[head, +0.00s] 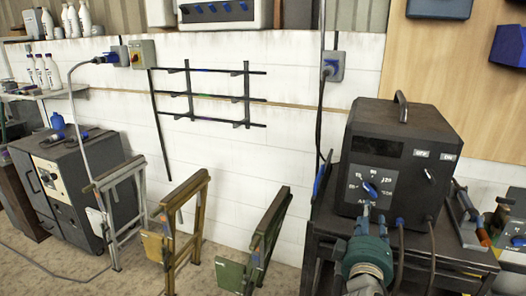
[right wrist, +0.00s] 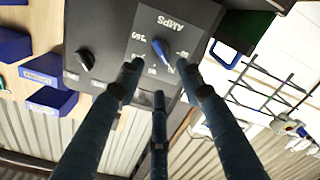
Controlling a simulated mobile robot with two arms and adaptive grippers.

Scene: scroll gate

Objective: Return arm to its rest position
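My right arm comes in from the bottom of the head view, and its gripper (head: 368,212) is just in front of the black welding machine (head: 395,140). In the right wrist view its dark fingers (right wrist: 160,80) are spread apart with nothing between them. The blue knob (right wrist: 162,52) on the machine's AMPS panel shows just beyond the fingertips; I cannot tell the exact gap. The knob also shows in the head view (head: 370,189), just above the gripper. My left arm and gripper are not in view.
The machine stands on a dark cart (head: 450,255) with cables hanging in front. Folded metal frames, grey (head: 118,215), tan (head: 185,225) and green (head: 262,245), stand to its left. A wall rack (head: 210,95) hangs behind. Blue bins (head: 510,45) are at upper right.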

